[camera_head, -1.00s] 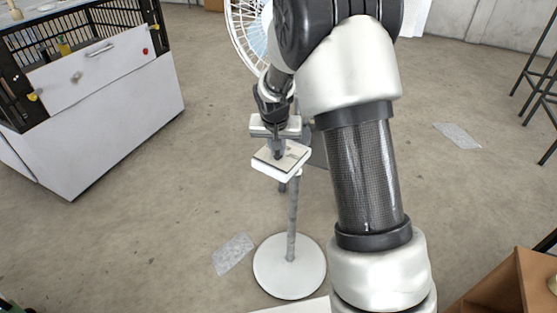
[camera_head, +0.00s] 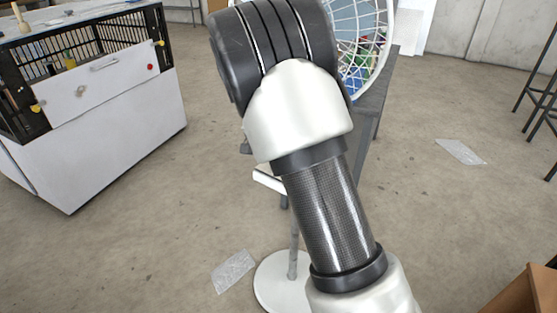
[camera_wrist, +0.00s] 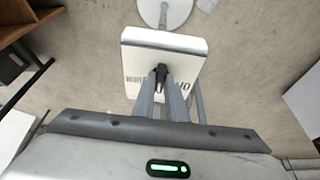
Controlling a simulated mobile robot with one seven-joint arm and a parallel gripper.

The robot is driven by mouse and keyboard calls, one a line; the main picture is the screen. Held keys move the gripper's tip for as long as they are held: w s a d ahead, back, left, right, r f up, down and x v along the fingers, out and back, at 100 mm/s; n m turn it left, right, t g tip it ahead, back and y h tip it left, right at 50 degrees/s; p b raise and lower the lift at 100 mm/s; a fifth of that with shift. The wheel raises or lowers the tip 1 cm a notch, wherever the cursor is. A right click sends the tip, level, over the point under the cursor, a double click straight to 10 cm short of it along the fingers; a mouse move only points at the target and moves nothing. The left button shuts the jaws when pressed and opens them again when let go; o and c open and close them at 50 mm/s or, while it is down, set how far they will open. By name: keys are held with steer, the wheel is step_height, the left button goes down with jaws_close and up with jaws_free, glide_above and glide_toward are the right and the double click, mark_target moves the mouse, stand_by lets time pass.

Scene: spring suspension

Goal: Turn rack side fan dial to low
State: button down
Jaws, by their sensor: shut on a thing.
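The fan stands on a pole with a round white base (camera_head: 270,290). Its wire cage (camera_head: 370,45) shows to the right of my arm in the head view. A white control box (camera_head: 268,182) is on the pole, mostly hidden by my arm. In the wrist view the box's face (camera_wrist: 185,50) has dark lettering, partly covered by my fingers. My gripper (camera_wrist: 161,74) is shut on a small dark dial in the middle of that face. The dial is mostly hidden between the fingertips, so its setting cannot be read. The head view hides the gripper behind my arm.
A white cabinet with a black-framed cage (camera_head: 90,90) stands at the left. A grey table or stand (camera_head: 370,120) is behind the fan. A brown wooden piece (camera_head: 525,290) is at the lower right. Open floor lies between.

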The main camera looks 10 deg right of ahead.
steer(key=c, duration=1.8)
jaws_free()
steer(key=shift+r, duration=0.1)
steer(key=p+v, duration=0.2)
steer(key=v, duration=1.5)
steer(key=shift+r, duration=0.2)
steer(key=s+d+r+n+t+y+p, duration=0.1)
steer(key=s+r+n+p, duration=0.3)
steer(key=s, duration=1)
steer(key=s+d+r+n+t+y+p, duration=0.1)
steer(key=s+d+r+n+y+p, duration=0.1)
steer(key=s+d+r+n+p, duration=0.2)
steer(key=s+r+n+p, duration=0.1)
steer(key=s+r+p, duration=0.2)
steer(key=s+r, duration=0.4)
steer(key=shift+s+d, duration=0.2)
steer(key=shift+s, duration=1.7)
